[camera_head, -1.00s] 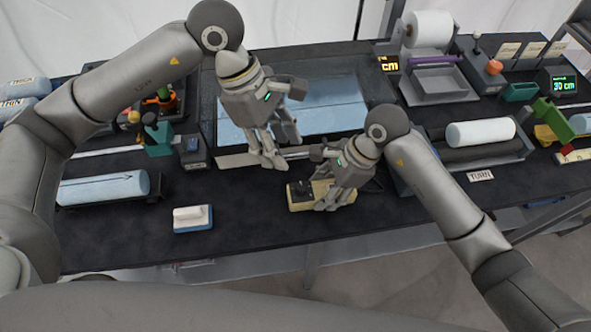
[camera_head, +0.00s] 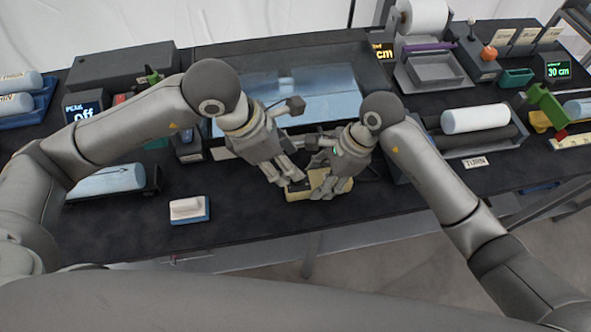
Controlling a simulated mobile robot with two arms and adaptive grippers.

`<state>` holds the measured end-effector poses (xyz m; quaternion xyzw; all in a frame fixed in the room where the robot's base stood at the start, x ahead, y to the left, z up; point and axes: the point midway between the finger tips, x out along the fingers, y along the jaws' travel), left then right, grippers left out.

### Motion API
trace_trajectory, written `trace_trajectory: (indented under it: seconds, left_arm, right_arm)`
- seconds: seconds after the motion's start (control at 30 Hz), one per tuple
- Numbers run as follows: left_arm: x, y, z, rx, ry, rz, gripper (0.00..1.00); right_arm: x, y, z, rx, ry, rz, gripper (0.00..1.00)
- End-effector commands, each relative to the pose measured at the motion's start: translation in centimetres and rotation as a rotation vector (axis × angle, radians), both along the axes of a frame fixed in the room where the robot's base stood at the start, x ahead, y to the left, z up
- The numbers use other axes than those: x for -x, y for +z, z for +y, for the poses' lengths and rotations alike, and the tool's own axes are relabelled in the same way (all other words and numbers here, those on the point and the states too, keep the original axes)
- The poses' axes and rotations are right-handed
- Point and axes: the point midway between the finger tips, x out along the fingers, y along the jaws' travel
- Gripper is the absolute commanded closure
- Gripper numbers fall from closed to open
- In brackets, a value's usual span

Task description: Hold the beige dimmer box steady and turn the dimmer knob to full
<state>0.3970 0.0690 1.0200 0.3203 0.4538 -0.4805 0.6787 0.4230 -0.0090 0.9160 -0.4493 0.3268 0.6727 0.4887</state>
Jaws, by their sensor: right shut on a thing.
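The beige dimmer box (camera_head: 302,197) sits on the dark table near its front edge, in the middle of the view. My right gripper (camera_head: 328,194) is shut on the right part of the box and hides much of it. My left gripper (camera_head: 290,183) has its fingertips over the left part of the box, at the dark dimmer knob. The knob is mostly hidden by these fingers. I cannot tell whether they touch it or how far they are closed.
A white and blue block (camera_head: 190,209) lies to the left on the table. A blue roll (camera_head: 105,181) rests in a dark holder further left. A lightbox-like tray (camera_head: 320,98) stands behind the grippers. A white roll (camera_head: 474,118) lies on rollers to the right.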

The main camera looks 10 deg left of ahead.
Motion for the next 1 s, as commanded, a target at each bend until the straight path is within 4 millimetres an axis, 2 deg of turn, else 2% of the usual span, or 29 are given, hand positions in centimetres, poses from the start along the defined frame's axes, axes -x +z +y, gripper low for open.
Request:
trace_trajectory:
  seconds: [0.1,0.3,0.47,0.73,1.0]
  left_arm:
    - [-0.3,-2.2,-0.9,0.0,0.001,0.004,0.56]
    - [-0.6,-4.7,-1.9,-0.001,0.0,0.001,0.56]
    - [-0.8,-5.6,-2.2,0.0,0.0,0.0,0.56]
    - [-0.8,-5.6,-2.2,0.0,-0.001,-0.001,0.56]
    - [-0.8,-5.6,-2.2,0.0,-0.001,-0.001,0.91]
  right_arm:
    - [0.0,0.0,0.0,0.0,0.0,-0.001,0.81]
    - [0.0,0.0,0.0,0.0,0.0,-0.001,0.81]
    - [0.0,0.0,0.0,0.0,0.0,-0.001,0.81]
    - [0.0,0.0,0.0,0.0,0.0,-0.001,0.81]
    - [0.0,0.0,0.0,0.0,0.0,-0.001,0.81]
